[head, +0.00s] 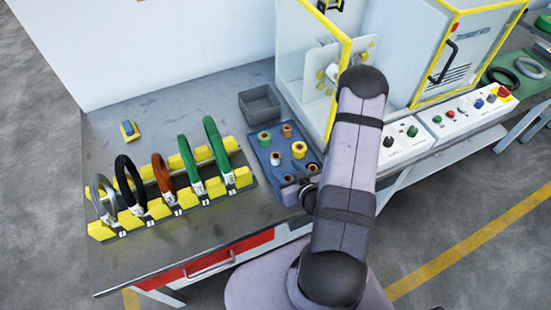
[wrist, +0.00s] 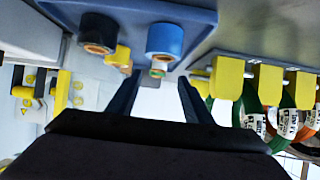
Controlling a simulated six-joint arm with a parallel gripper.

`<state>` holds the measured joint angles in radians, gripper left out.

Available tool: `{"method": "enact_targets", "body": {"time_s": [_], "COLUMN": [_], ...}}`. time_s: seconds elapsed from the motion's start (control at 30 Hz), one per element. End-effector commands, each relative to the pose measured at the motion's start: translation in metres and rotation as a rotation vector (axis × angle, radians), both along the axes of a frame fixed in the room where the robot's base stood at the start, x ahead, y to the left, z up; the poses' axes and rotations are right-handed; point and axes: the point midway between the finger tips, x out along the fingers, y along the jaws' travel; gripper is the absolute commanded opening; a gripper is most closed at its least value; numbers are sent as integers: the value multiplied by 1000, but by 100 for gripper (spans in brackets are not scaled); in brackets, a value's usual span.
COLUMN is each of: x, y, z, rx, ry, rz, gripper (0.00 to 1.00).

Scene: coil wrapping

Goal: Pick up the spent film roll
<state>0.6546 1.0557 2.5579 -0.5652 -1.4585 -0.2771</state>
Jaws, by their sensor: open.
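Several film rolls stand in the blue tray (head: 262,152) on the bench: a green one (head: 264,138), a yellow one (head: 299,149) and small brown-cored ones (head: 287,130). I cannot tell for sure which is the spent roll. In the wrist view, a dark roll with a brown core (wrist: 98,32) and a blue roll (wrist: 163,40) show close up. A small roll with a green end (wrist: 158,72) shows beyond, in the gap between the fingers. My gripper (wrist: 157,88) is open and empty at the tray's near side. In the head view my arm partly hides it.
A rack (head: 165,195) with several coils stands left of the tray. An empty grey bin (head: 260,103) sits behind it. The yellow-framed wrapping machine (head: 345,60) and a button panel (head: 410,140) are on the right. The bench's back left is mostly clear.

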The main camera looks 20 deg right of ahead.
Motion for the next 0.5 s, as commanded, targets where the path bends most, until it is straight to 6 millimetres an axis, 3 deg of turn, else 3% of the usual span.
{"method": "enact_targets", "body": {"time_s": [0.5], "x": [20], "y": [0], "z": [-9], "rx": [-3], "ry": [-1], "rz": [4], "gripper": [46]}}
